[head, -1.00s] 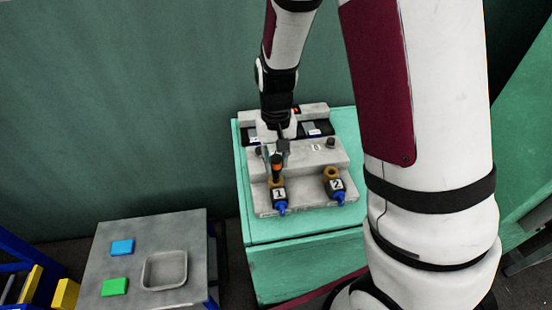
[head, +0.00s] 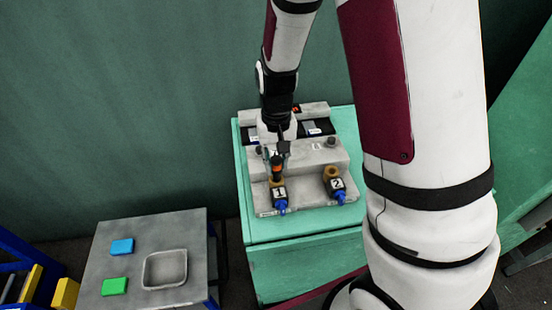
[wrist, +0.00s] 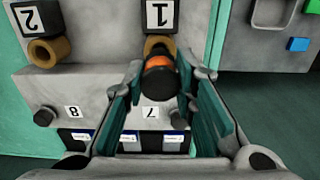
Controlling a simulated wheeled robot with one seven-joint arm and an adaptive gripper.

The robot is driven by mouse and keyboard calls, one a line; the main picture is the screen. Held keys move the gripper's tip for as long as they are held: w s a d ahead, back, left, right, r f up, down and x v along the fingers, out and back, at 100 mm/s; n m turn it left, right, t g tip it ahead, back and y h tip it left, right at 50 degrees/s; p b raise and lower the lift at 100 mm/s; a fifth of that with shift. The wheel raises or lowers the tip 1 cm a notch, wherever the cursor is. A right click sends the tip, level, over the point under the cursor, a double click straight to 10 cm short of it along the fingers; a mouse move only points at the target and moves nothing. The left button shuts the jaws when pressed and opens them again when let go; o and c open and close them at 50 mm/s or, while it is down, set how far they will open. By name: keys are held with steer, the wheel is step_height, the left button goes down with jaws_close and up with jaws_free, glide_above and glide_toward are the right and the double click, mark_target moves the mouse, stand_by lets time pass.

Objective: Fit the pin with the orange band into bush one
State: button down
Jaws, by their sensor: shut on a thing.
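The pin with the orange band (head: 277,168) stands roughly upright at bush one (head: 277,182), a tan ring on the block labelled 1. The pin's lower end meets the ring; how deep it sits I cannot tell. In the wrist view the pin (wrist: 161,82) shows its dark end and orange band between my fingertips, with bush one (wrist: 157,43) partly hidden behind it. My gripper (head: 277,154) is shut on the pin; it also shows in the wrist view (wrist: 168,86).
Bush two (head: 331,172), an empty-looking tan ring, is to the right on the block labelled 2. Dark knobs (wrist: 44,116) stand on the grey fixture. A side table (head: 190,228) holds a grey tray (head: 147,272), a blue block (head: 122,247) and a green block (head: 115,286).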

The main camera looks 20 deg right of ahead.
mark_target(276, 170)
steer(key=shift+f+b, duration=0.85)
steer(key=shift+f, duration=1)
steer(key=c, duration=1.2)
jaws_free()
steer(key=shift+c, duration=0.2)
steer(key=shift+r, duration=0.1)
step_height(276, 170, up, 12)
steer(key=shift+f, duration=0.1)
steer(key=s+r+n+t, duration=0.2)
steer(key=s+r+t, duration=0.2)
steer(key=s+r, duration=1)
steer(key=s, duration=0.4)
steer(key=shift+s+d+r+t, duration=0.15)
steer(key=shift+s+t, duration=0.05)
steer(key=shift+t, duration=0.2)
